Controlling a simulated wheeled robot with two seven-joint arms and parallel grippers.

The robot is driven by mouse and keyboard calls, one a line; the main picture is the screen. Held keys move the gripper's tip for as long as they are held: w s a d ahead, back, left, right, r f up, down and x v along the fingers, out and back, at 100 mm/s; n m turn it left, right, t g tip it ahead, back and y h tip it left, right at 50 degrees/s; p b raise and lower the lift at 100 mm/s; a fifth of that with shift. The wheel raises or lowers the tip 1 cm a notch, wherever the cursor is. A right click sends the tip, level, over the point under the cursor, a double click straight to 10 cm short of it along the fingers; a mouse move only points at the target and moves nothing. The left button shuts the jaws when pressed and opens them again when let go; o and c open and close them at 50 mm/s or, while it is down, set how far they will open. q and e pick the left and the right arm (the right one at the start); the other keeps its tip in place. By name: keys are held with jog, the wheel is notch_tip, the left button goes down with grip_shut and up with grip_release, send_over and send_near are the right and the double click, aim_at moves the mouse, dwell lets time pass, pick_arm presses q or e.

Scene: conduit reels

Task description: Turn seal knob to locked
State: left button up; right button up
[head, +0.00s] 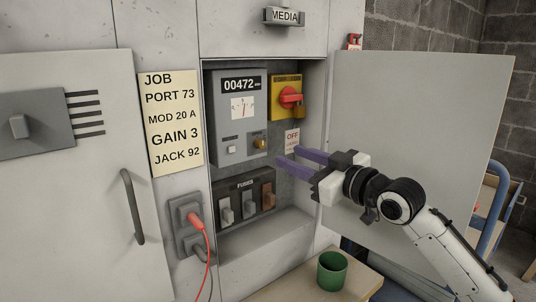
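A grey meter box (225,150) with a counter reading 00472 and a dial sits inside the open wall cabinet. A small brass-coloured knob (260,142) is at its lower right; it looks like the seal knob. Its markings are too small to read, so I cannot tell its setting. My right gripper (286,154) has two purple fingers spread apart with nothing between them. It is just below and right of the brass knob, apparently not touching it, in front of the recess near an OFF tag (292,140). My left gripper is out of view.
A red rotary switch (290,97) on a yellow plate is above right. A fuse panel (244,200) is below. The open cabinet door (425,125) stands right, behind my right arm. A red plug (194,219) with cable is lower left. A green cup (332,271) stands on a wooden surface.

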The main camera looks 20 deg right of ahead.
aim_at(263, 145)
jog(key=x, duration=0.9)
jog(key=shift+w+a, duration=0.15)
jog(key=shift+w, duration=0.25)
jog(key=shift+c, duration=0.5)
